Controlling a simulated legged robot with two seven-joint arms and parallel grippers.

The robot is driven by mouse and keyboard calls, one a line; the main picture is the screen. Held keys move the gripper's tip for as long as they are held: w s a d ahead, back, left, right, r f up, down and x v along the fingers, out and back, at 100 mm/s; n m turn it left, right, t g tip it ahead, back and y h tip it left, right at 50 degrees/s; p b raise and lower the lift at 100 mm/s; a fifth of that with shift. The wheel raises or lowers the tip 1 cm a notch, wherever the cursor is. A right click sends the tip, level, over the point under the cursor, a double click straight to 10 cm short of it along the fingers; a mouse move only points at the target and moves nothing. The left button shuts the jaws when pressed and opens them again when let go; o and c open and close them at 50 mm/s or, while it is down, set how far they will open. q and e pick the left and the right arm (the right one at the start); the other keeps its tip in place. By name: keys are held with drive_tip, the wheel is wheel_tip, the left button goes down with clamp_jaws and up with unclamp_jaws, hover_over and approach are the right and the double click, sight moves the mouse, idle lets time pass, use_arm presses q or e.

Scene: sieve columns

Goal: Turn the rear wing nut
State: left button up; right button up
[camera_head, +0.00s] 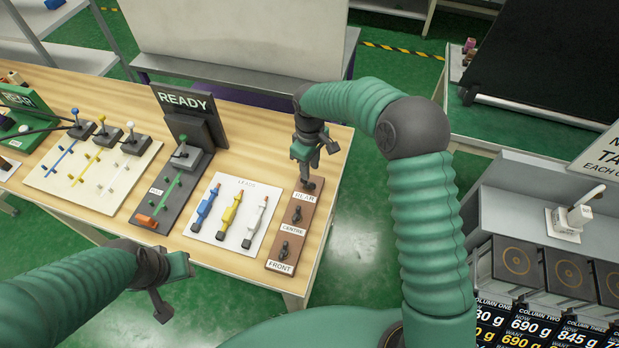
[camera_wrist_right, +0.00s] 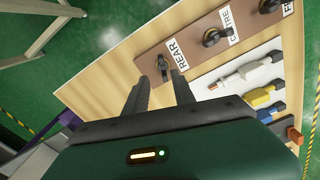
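A brown board (camera_head: 277,262) carries three dark wing nuts in a row, labelled REAR, CENTRE and FRONT. The rear wing nut (camera_head: 308,184) is at the far end, and it also shows in the right wrist view (camera_wrist_right: 162,67). My right gripper (camera_head: 308,172) is just above it, pointing down. In the right wrist view its two fingers (camera_wrist_right: 160,77) are apart, with the rear nut in line with the gap beyond the tips; I see no contact. The centre nut (camera_head: 296,215) and front nut (camera_head: 284,249) stand clear. My left gripper (camera_head: 172,285) is off the table's front edge, holding nothing visible.
Left of the board is a white LEADS panel (camera_head: 222,236) with blue, yellow and white leads. Beyond it stand a grey lever panel (camera_head: 150,200) with a READY sign (camera_head: 187,103) and a cream panel with several levers (camera_head: 60,183). Scales and black boxes (camera_head: 515,262) stand at right.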

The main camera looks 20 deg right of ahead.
sight(308, 183)
drive_tip(key=f, duration=0.3)
drive_tip(key=a+f, duration=0.1)
drive_tip(key=f, duration=0.1)
drive_tip(key=shift+s+f, duration=0.1)
drive_tip(key=shift+f, duration=0.25)
drive_tip(key=shift+d, duration=0.25)
drive_tip(key=shift+c, duration=0.9)
clamp_jaws()
